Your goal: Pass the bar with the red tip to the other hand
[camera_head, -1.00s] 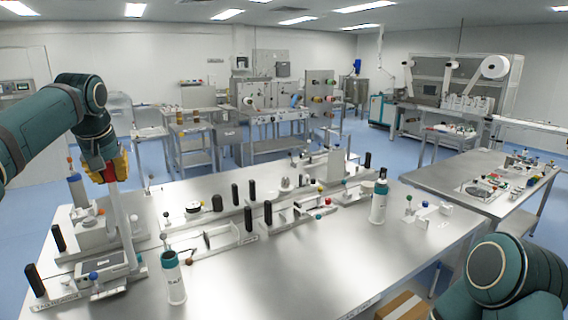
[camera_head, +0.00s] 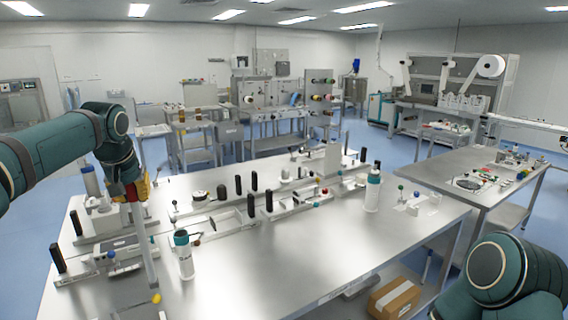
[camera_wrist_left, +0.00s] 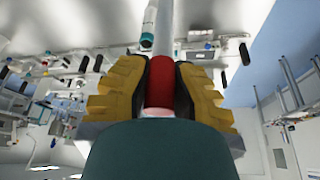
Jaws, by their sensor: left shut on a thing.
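My left gripper (camera_head: 132,190) points down over the left end of the near steel table (camera_head: 300,255). Its yellow, black-padded fingers also show in the left wrist view (camera_wrist_left: 159,80). They are shut on the red end of the bar (camera_wrist_left: 158,88). The bar's long pale grey shaft (camera_head: 143,240) hangs from the gripper, nearly upright, with its lower end low over the front left of the table. I cannot tell whether that end touches anything. My right gripper is out of view; only part of my right arm shows at the lower right.
A white bottle with a teal top (camera_head: 184,258) stands just right of the bar. Another bottle (camera_head: 373,190) stands farther right. Fixtures with black posts (camera_head: 253,181) line the table's back. A yellow knob (camera_head: 156,298) is near the bar's lower end. The table's front middle is clear.

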